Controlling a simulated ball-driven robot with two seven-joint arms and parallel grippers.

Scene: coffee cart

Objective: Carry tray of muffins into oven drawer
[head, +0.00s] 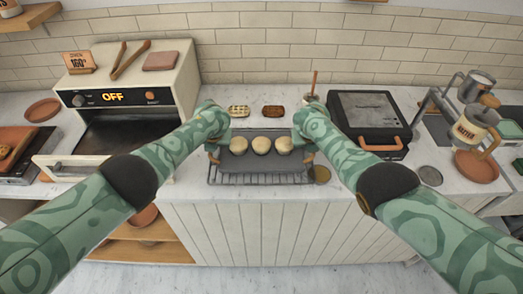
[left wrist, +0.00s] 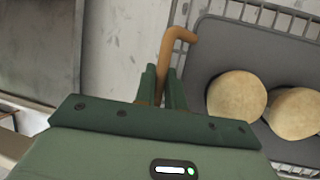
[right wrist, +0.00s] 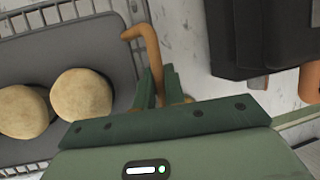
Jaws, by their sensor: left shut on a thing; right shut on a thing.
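The dark grey tray (head: 258,173) carries three pale muffins (head: 261,145) in a row, over a wire rack (head: 230,180) near the counter's front edge. My left gripper (head: 213,150) is shut on the tray's left tan handle, which shows in the left wrist view (left wrist: 178,42). My right gripper (head: 303,150) is shut on the right tan handle, seen in the right wrist view (right wrist: 143,35). Whether the tray touches the rack I cannot tell. The oven (head: 125,85) stands to the left with its drawer (head: 60,165) pulled open; its display reads OFF.
A black press-like appliance (head: 365,115) stands right of the tray. A pitcher and mug (head: 475,125) stand at far right. A round lid (head: 430,175) lies on the counter.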

